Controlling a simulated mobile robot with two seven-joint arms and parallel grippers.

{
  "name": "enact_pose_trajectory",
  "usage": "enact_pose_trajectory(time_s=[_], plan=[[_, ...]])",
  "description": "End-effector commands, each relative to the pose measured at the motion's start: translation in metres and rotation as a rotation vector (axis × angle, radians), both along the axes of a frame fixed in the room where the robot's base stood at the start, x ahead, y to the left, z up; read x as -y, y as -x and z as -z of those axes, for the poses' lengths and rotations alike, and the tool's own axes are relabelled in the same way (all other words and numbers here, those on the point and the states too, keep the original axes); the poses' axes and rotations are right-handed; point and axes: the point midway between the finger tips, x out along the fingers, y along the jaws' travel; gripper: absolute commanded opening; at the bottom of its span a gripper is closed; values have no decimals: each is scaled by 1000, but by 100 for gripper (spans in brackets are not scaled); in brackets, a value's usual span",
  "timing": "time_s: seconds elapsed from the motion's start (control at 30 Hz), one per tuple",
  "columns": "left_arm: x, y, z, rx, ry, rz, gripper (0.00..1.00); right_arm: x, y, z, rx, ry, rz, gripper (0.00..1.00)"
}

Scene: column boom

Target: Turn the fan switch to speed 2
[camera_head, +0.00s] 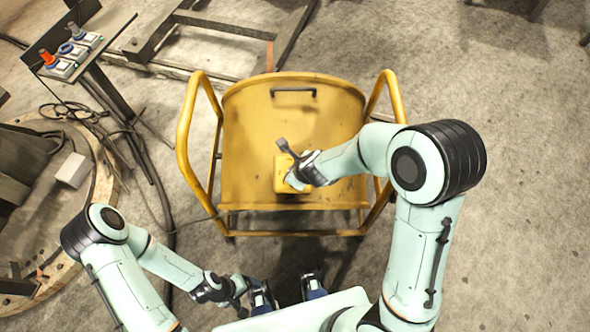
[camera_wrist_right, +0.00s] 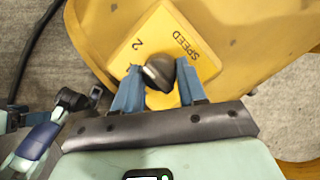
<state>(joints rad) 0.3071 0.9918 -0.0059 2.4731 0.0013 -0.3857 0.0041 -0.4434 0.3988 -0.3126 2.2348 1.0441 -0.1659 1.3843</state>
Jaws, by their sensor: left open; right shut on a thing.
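The fan is a big yellow drum (camera_head: 240,120) in a tube frame. Its yellow switch box (camera_head: 280,182) sits low on the near side, partly covered by my right gripper (camera_head: 291,165). In the right wrist view, the switch plate (camera_wrist_right: 172,30) carries "SPEED" and a "2". A dark knob (camera_wrist_right: 160,74) stands between the blue fingers of my right gripper (camera_wrist_right: 158,85), which is shut on it. Which mark the knob points to is hard to tell; other marks are hidden. My left gripper (camera_head: 243,296) is open and empty, low, in front of the fan.
Yellow tube handles (camera_head: 186,130) flank the drum. At upper left is a stand with a control panel (camera_head: 68,55) bearing a red knob. A round plate (camera_head: 105,185) lies at left, with cables beside it. Bare concrete floor is open at right.

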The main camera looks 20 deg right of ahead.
Motion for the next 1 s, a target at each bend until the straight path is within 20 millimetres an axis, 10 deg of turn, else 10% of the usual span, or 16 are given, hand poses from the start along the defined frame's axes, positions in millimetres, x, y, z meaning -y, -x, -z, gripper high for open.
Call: enact_pose_trajectory(time_s=[0.27,0.3,0.37,0.73,1.0], plan=[[0,0,0,0,0,0,80,-1,0,-1,-1,-4,0,11],[0,0,0,0,0,0,80,-1,0,-1,-1,-4,0,51],[0,0,0,0,0,0,80,-1,0,-1,0,-3,0,66],[0,-1,-4,1,0,0,80,0,2,-6,1,-2,0,66],[0,-17,-36,19,0,0,80,6,22,-55,5,-4,0,66]])
